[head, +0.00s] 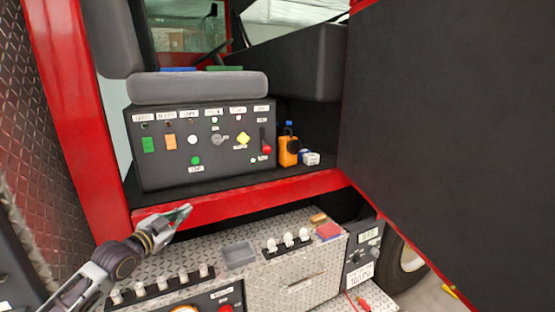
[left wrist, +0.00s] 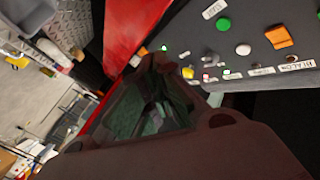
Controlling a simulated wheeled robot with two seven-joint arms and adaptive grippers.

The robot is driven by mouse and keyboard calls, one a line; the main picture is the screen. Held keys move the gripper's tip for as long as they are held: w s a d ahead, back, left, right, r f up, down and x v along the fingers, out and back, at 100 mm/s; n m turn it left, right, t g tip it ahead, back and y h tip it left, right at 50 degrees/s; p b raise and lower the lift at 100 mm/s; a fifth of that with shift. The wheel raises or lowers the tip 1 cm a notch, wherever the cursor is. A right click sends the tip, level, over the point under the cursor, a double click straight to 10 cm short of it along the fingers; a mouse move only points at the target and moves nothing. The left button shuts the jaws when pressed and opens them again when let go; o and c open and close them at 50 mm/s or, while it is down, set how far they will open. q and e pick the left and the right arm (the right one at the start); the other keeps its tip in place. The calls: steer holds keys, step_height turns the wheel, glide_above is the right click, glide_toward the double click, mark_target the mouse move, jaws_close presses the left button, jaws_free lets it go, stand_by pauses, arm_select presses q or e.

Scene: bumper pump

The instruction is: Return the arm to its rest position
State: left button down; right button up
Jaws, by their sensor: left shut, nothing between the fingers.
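My left arm comes in from the lower left in the head view. Its gripper (head: 181,213) is shut and empty, in front of the red sill (head: 240,203) below the control panel. In the left wrist view the dark gripper body (left wrist: 160,115) fills the middle, with the panel at the upper right. The black control panel (head: 210,168) carries green, orange, white and yellow controls and a red-knobbed lever. It also shows in the left wrist view (left wrist: 262,60). The gripper looks apart from the panel. My right gripper is not in view.
An orange device (head: 288,151) stands right of the panel. A large black door panel (head: 440,120) blocks the right side.

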arm_select(q)
steer(key=s+d+f+n+g+y, duration=0.1)
steer(key=s+d+f+n+g, duration=0.2)
steer(key=s+f, duration=0.6)
steer(key=s+d+f+n+g+y, duration=0.1)
steer(key=s+d+f+g+y, duration=0.15)
steer(key=s+d+f, duration=0.6)
steer(key=s+a+f+n+g+y, duration=0.15)
steer(key=s+f+g, duration=0.3)
steer(key=s, duration=0.45)
steer(key=s+a+f+n+g+y, duration=0.1)
steer(key=s+a+f+n+g, duration=0.15)
steer(key=s+f, duration=0.5)
steer(key=s+f+g, duration=0.1)
steer(key=s+f, duration=0.2)
steer(key=f, duration=1.3)
steer(key=s+f+g, duration=0.1)
steer(key=s+f, duration=0.1)
steer(key=f, duration=1.4)
steer(key=s+a+f, duration=0.2)
steer(key=s+f, duration=0.7)
steer(key=s, duration=0.2)
steer(key=s+a+f, duration=0.2)
steer(key=s+f, duration=0.8)
steer(key=s, duration=0.1)
steer(key=shift+g, duration=0.45)
